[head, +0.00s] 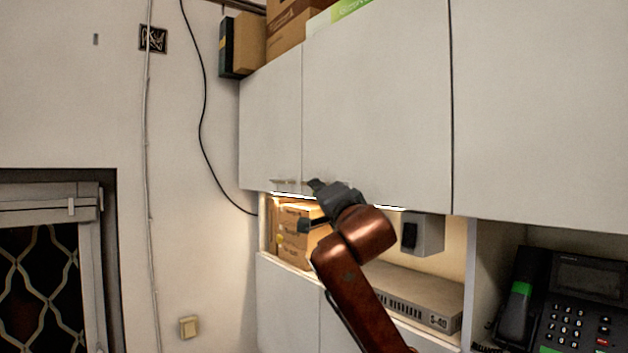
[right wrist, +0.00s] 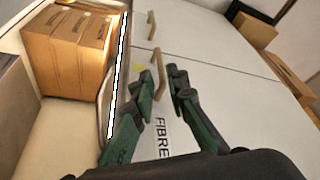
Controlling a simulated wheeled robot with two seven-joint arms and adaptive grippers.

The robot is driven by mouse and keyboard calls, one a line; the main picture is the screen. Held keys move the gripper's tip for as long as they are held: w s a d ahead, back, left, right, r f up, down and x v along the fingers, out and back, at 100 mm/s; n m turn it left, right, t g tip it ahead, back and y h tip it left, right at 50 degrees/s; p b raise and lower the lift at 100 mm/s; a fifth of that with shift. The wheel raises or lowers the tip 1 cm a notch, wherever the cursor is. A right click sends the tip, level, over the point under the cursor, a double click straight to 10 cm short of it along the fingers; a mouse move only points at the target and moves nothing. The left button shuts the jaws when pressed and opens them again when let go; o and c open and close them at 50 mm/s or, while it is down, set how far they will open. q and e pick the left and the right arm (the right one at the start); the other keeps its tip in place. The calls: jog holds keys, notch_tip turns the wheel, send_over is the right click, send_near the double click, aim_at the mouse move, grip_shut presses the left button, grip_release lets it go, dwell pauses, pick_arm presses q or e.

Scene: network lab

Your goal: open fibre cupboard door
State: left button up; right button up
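The fibre cupboard door (head: 375,110) is a pale grey wall-cupboard door, and it looks closed. In the right wrist view it carries the FIBRE lettering (right wrist: 162,138) and a brass-coloured bar handle (right wrist: 160,75). My right gripper (head: 309,205) is at the door's lower left edge; it also shows in the right wrist view (right wrist: 160,76). Its dark green fingers are apart, with the handle showing between the fingertips and gaps on both sides. I cannot tell how deep the handle sits between them. My left gripper is in neither view.
A narrower closed door (head: 270,125) adjoins on the left, with its own handle (right wrist: 151,25). Below is a lit niche with cardboard boxes (head: 296,250), a grey switch unit (head: 415,292) and a small grey box (head: 424,236). A desk phone (head: 575,300) stands right. Boxes (head: 290,35) sit on top.

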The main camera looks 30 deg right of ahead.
jog(key=p+x, duration=0.1)
jog(key=x, duration=0.2)
jog(key=shift+w+d+r+p, duration=0.15)
jog(key=shift+w+p, duration=0.1)
jog(key=shift+p, duration=0.15)
jog(key=shift+w, duration=0.15)
jog(key=shift+c, duration=0.4)
grip_shut()
